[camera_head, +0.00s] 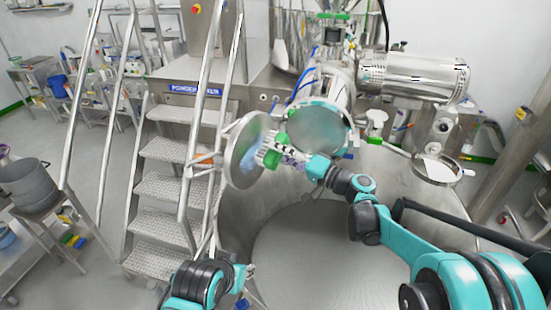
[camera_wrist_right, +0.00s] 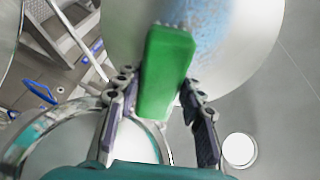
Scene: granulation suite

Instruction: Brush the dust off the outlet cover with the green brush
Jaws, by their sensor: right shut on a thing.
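The outlet cover (camera_head: 238,163) is a round metal disc, swung open to the left of the round outlet (camera_head: 318,130). A bluish patch of dust (camera_wrist_right: 211,22) shows on its face in the right wrist view. My right gripper (camera_head: 280,155) is shut on the green brush (camera_wrist_right: 165,75), whose block sits between the two fingers. The brush is at the right part of the cover's face, bristle side toward it; whether the bristles touch cannot be told. My left gripper (camera_head: 246,275) is low in the head view, away from the cover; its fingers are too small to judge.
Metal steps (camera_head: 165,185) with handrails stand just left of the cover. A large steel vessel lies below the outlet. A grey pot (camera_head: 30,185) stands on a cart at the far left. A small round hatch (camera_head: 437,170) is open at the right.

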